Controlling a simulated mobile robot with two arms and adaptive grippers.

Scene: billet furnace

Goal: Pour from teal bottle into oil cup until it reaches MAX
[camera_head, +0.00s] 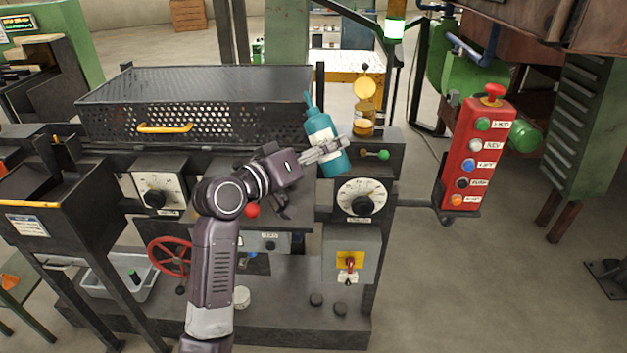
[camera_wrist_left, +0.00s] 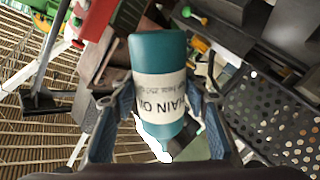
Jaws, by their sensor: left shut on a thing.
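The teal bottle (camera_head: 331,165) has a white label and a narrow teal nozzle. It stands nearly upright in the head view, its nozzle up and leaning slightly left. My left gripper (camera_head: 325,150) is shut on the bottle around its label.
A perforated dark guard (camera_head: 215,125) with a yellow handle is left of the bottle. A green-knobbed lever (camera_head: 383,155) and a dial (camera_head: 360,197) sit below the cup. A red button box (camera_head: 477,150) stands to the right. Open floor lies at the lower right.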

